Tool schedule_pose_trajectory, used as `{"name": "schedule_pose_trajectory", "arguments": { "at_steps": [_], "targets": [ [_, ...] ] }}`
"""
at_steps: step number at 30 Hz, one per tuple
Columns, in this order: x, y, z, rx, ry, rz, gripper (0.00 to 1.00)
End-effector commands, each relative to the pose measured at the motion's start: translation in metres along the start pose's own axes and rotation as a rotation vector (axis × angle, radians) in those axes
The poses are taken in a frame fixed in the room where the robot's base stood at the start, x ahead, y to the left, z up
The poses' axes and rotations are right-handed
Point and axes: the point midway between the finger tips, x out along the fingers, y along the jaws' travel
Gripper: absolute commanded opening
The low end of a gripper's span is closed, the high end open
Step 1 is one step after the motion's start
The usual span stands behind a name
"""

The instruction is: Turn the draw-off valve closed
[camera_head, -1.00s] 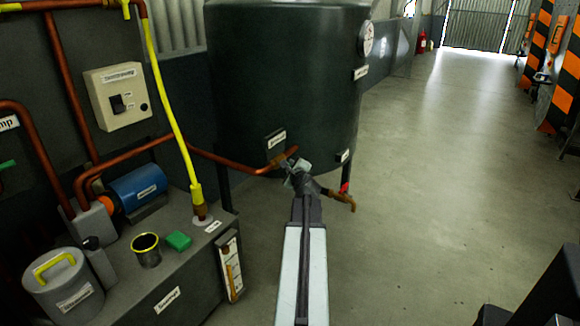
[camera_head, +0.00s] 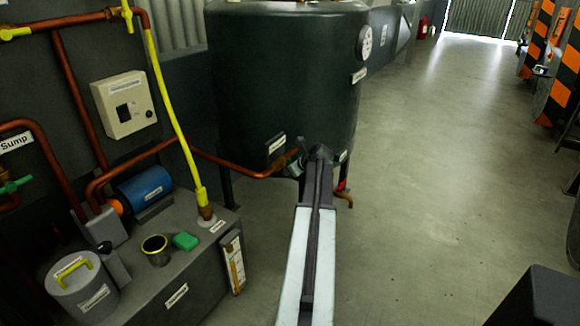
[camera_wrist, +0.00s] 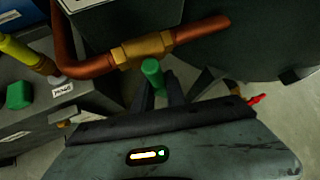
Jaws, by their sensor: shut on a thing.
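A brass valve body (camera_wrist: 143,48) sits on a copper pipe (camera_wrist: 201,31) in the wrist view. Its green lever (camera_wrist: 153,75) points toward me. My gripper (camera_wrist: 162,90) is shut on this lever, with a dark finger on each side. In the head view my gripper (camera_head: 299,160) is at the end of the copper pipe (camera_head: 230,162), low in front of the dark tank (camera_head: 285,80), and hides most of the valve. I cannot read a label naming the valve.
A second tap with a red handle (camera_head: 341,185) is just right of my arm under the tank; its red tip (camera_wrist: 255,98) shows in the wrist view. At left is a grey box (camera_head: 205,262) with a blue pump (camera_head: 143,187).

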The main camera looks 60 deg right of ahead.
Motion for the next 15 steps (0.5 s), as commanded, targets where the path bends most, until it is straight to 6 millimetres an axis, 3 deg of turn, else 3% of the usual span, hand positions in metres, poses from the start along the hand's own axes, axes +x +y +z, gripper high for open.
{"name": "schedule_pose_trajectory", "arguments": {
  "at_steps": [15],
  "targets": [
    [-0.0003, -0.0016, 0.0016, 0.123, 0.046, 0.12, 0.0]
  ]
}}
